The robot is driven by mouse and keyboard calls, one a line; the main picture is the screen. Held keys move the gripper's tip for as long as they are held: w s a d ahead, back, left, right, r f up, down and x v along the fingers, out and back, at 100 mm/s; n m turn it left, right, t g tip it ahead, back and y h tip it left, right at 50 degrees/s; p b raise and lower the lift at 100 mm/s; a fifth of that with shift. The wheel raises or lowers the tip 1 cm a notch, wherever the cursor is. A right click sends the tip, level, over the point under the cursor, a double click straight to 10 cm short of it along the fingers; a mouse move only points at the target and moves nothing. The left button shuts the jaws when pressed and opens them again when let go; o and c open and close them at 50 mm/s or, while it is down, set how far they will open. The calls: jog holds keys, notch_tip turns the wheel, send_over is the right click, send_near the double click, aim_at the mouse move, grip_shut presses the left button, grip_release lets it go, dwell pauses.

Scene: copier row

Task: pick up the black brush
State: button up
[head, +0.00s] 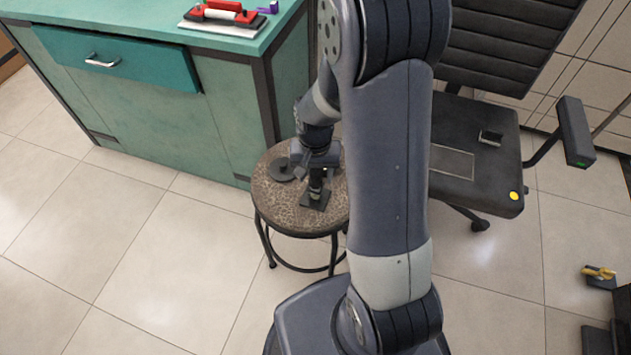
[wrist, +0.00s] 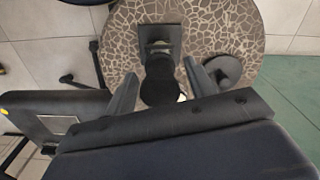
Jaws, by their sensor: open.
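A dark upright thing with a rounded black top, which looks like the black brush (wrist: 160,85), stands on a flat black square plate (wrist: 172,33) on a round stool (head: 275,212) with a brown speckled seat. In the head view the brush (head: 316,184) is partly hidden by my gripper (head: 317,171). My gripper (wrist: 160,70) is open above the stool, and in the wrist view its fingers lie on either side of the brush's top. I cannot tell whether they touch it.
A round dark disc-like object (head: 281,169) lies on the stool left of the brush. A green cabinet (head: 150,110), with a red-and-black tool (head: 222,12) on top, stands behind left. A black chair (head: 470,150) stands close on the right. The floor at front left is clear.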

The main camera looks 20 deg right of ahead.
jog(key=shift+c, duration=0.3)
jog(key=c, duration=0.9)
jog(key=shift+o, duration=0.2)
notch_tip(320, 180, up, 10)
jog(key=shift+r+p, duration=0.1)
jog(key=shift+p, duration=1)
jog(key=o, duration=0.5)
jog(key=c, duration=0.6)
